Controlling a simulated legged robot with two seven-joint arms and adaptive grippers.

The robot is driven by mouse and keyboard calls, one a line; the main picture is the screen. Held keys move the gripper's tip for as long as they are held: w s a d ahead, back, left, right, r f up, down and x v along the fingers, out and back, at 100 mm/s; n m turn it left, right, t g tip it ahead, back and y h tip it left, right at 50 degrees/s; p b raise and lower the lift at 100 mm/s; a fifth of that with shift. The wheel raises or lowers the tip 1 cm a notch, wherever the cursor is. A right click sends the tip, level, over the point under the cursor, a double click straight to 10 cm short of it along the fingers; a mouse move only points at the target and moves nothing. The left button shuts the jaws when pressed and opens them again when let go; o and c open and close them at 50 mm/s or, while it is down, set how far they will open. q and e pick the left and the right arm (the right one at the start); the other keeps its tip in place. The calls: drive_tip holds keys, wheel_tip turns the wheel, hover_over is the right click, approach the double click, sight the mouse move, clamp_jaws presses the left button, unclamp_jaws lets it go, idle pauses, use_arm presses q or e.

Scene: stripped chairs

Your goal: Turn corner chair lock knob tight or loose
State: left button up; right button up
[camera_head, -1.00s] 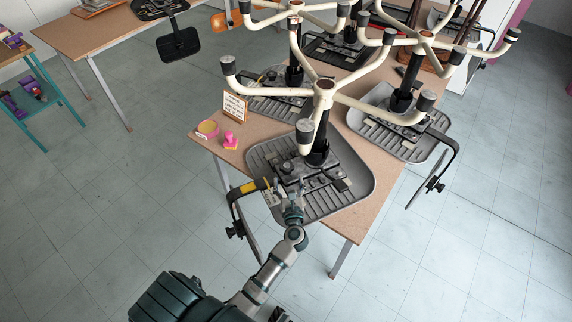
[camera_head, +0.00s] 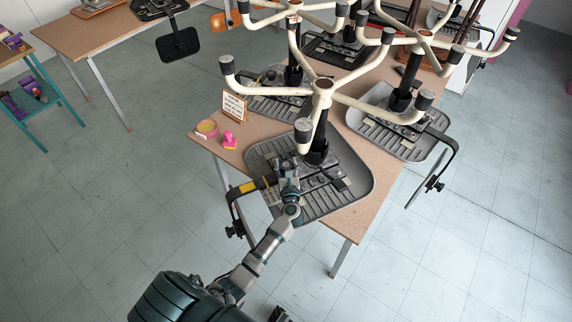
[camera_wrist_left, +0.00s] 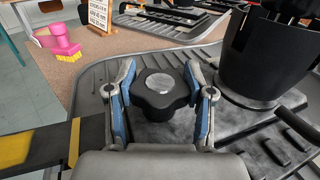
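The lock knob (camera_wrist_left: 160,92) is black and lobed with a bright metal disc in its centre. In the left wrist view it sits between the two blue-padded fingers of my left gripper (camera_wrist_left: 160,75). The fingers stand apart, one on each side of the knob; firm contact is not clear. In the head view my left gripper (camera_head: 288,172) is over the underside mechanism of the nearest upturned chair, whose grey ribbed seat (camera_head: 352,180) lies on the table. The gripper hides the knob there.
The chair's black column (camera_wrist_left: 265,55) rises close to the right of the gripper. A black bracket with a yellow band (camera_head: 249,187) is at the left. More upturned chairs are behind.

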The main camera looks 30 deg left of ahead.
use_arm(q)
drive_tip(key=shift+c, duration=0.6)
drive_tip(key=m+t+h+p, duration=0.1)
drive_tip(key=m+h, duration=0.1)
drive_tip(key=h, duration=0.1)
drive_tip(key=m+t+h+p, duration=0.2)
drive_tip(key=shift+r+h, duration=0.1)
drive_tip(key=shift+h, duration=0.3)
drive_tip(key=shift+m+t+h, duration=0.3)
drive_tip(key=shift+m+h, duration=0.5)
drive_tip(key=shift+h, duration=0.2)
drive_tip(key=shift+d+m+h, duration=0.1)
drive_tip(key=shift+m+h, duration=0.4)
drive_tip(key=shift+h, duration=0.3)
drive_tip(key=shift+m+h, duration=0.4)
drive_tip(key=shift+h, duration=0.2)
use_arm(e)
drive_tip(key=s+d+f, duration=0.1)
drive_tip(key=s+f, duration=0.3)
drive_tip(key=s, duration=0.3)
drive_tip(key=shift+s+d, duration=0.15)
